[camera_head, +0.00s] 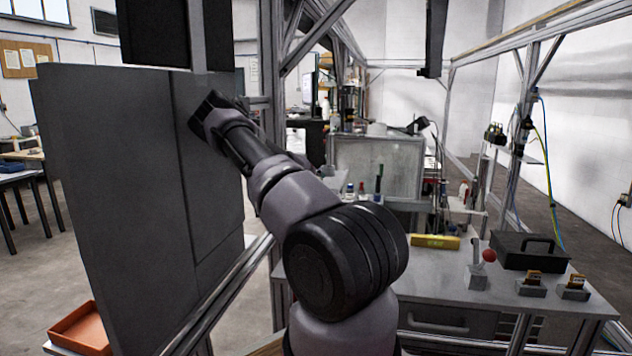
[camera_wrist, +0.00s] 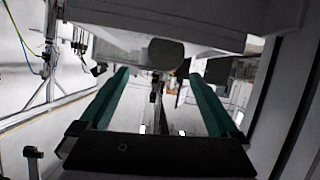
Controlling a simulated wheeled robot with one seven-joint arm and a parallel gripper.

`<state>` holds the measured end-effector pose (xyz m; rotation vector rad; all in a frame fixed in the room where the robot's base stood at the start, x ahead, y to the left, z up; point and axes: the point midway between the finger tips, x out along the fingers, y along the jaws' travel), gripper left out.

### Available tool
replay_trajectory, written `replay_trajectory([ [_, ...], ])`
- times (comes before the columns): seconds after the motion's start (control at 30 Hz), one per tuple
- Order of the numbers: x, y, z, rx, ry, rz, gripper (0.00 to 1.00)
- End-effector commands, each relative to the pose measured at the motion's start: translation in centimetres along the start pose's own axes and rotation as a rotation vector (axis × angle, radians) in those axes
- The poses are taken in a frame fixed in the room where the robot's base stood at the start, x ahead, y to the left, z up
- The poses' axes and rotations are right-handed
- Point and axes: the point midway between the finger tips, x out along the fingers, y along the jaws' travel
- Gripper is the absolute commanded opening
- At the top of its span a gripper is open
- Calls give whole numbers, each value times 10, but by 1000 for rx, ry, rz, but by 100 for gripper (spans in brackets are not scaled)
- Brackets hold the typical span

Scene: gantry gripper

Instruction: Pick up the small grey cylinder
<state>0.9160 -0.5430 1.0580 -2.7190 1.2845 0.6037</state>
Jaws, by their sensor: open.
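In the wrist view, a small dark grey rounded piece (camera_wrist: 165,53), which looks like the grey cylinder seen nearly end-on, shows just beyond my fingertips. It lies below a large pale structure, and I cannot tell whether it is attached to it. My gripper (camera_wrist: 158,75) is open, with its two teal fingers wide apart and nothing held between them. The cylinder appears between the fingertips in the picture and slightly above them, apart from both. In the head view my arm reaches up and left to a large grey panel (camera_head: 115,170); the fingers and cylinder are hidden there.
The grey panel and metal gantry frame (camera_head: 272,60) stand close to my arm. An orange tray (camera_head: 80,332) is at the lower left. The right bench (camera_head: 440,285) bears a black case (camera_head: 527,252), a yellow bar (camera_head: 435,241) and a red-knobbed lever (camera_head: 489,256).

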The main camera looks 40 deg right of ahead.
Motion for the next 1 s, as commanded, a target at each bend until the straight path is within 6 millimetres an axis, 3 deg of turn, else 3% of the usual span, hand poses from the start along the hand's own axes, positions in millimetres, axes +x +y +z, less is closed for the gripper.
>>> replay_trajectory([
  [0.13,27,0,1,-1,0,1,97],
  [0.37,45,-1,1,1,-1,0,97],
  [0.7,89,-5,3,0,-1,1,97],
  [1.0,94,-6,4,2,-2,1,97],
])
